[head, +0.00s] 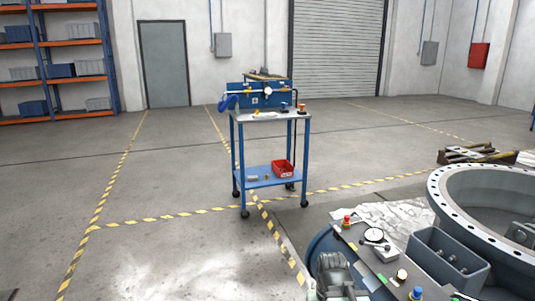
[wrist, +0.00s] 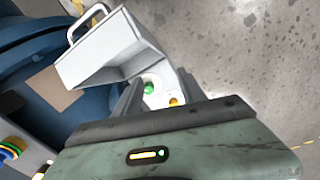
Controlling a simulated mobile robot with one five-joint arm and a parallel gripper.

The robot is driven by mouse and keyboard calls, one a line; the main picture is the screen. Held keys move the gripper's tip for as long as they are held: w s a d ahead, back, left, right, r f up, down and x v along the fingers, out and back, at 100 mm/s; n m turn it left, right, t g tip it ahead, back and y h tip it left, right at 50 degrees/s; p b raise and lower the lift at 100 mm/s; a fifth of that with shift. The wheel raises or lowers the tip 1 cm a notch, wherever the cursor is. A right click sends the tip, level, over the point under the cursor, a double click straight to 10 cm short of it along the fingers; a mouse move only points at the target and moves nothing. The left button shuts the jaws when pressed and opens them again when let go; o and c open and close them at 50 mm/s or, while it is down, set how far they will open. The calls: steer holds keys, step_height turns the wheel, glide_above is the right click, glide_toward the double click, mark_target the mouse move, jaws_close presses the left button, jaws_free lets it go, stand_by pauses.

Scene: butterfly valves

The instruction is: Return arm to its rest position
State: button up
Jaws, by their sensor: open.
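My gripper (wrist: 158,88) shows in the wrist view. Its two dark fingers stand apart, and nothing is held between them. Behind the fingers is a light grey surface with a green round part (wrist: 149,88) and an orange one (wrist: 174,101). A light grey box with a handle (wrist: 105,50) is just up and left of the fingers. I cannot tell whether the fingers touch anything. In the head view I cannot make out the gripper's fingers. A dark grey mechanical part (head: 336,276) at the bottom edge may belong to my arm.
A large flanged ring (head: 448,196) fills the right. A grey open box (head: 424,264) with small parts stands beside it. A blue trolley (head: 270,118) with a red bin (head: 284,168) stands mid-floor. A pallet (head: 474,153) lies at right. The floor left of the trolley is clear.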

step_height(320, 180, up, 29)
steer(key=p, duration=2.7)
steer(key=shift+a, duration=0.15)
